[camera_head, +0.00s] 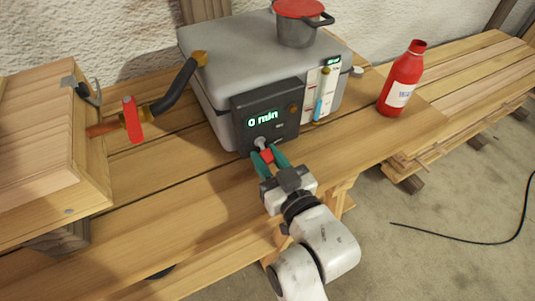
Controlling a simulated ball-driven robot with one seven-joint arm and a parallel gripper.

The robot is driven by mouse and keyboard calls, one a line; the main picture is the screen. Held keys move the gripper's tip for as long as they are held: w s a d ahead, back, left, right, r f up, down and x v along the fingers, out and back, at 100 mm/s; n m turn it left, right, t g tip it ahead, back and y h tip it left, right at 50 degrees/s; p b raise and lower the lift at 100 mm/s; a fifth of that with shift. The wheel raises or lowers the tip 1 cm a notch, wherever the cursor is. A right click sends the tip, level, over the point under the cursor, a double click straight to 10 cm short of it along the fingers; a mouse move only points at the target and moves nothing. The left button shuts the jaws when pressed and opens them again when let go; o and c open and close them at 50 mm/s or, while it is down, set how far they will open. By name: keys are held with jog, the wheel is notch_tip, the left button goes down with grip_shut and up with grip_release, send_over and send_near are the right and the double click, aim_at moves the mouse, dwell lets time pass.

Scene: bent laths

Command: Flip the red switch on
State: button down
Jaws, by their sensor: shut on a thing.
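The red switch (267,155) sits low on the front of a dark control panel (286,118), whose green display reads "0 min". A grey round knob or mount (260,142) shows just above the red part. My gripper (268,157) has green fingertips, one on each side of the red switch. It is shut on the switch. The fingers hide part of the switch, so its exact tilt is hard to tell.
The panel is on a grey steam box (215,75) with a red-lidded pot (298,22) on top. A red bottle (402,82) stands to the right. The front bench boards are clear.

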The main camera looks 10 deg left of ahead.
aim_at(265, 151)
jog(key=shift+s+d+r+g+h+p, duration=0.15)
jog(key=shift+r+g+h+p, duration=0.55)
jog(key=shift+p, duration=2.4)
jog(key=g+p, duration=0.1)
jog(key=p, duration=0.4)
jog(key=r+g+h+p, duration=0.1)
jog(key=g+p, duration=0.1)
jog(key=p, duration=0.3)
jog(key=shift+s+r+h, duration=0.1)
jog(key=shift+r+h, duration=0.15)
jog(key=shift+h, duration=0.05)
jog(key=g+p, duration=0.1)
jog(key=p, duration=0.2)
jog(key=g+h+p, duration=0.1)
jog(key=p, duration=0.2)
jog(key=shift+r+h, duration=0.3)
jog(key=shift+r, duration=0.05)
jog(key=shift+g+h+p, duration=0.3)
jog(key=shift+g+p, duration=0.3)
jog(key=shift+p, duration=0.6)
jog(key=shift+g+p, duration=0.3)
jog(key=shift+p, duration=0.1)
jog(key=c, duration=0.9)
grip_release()
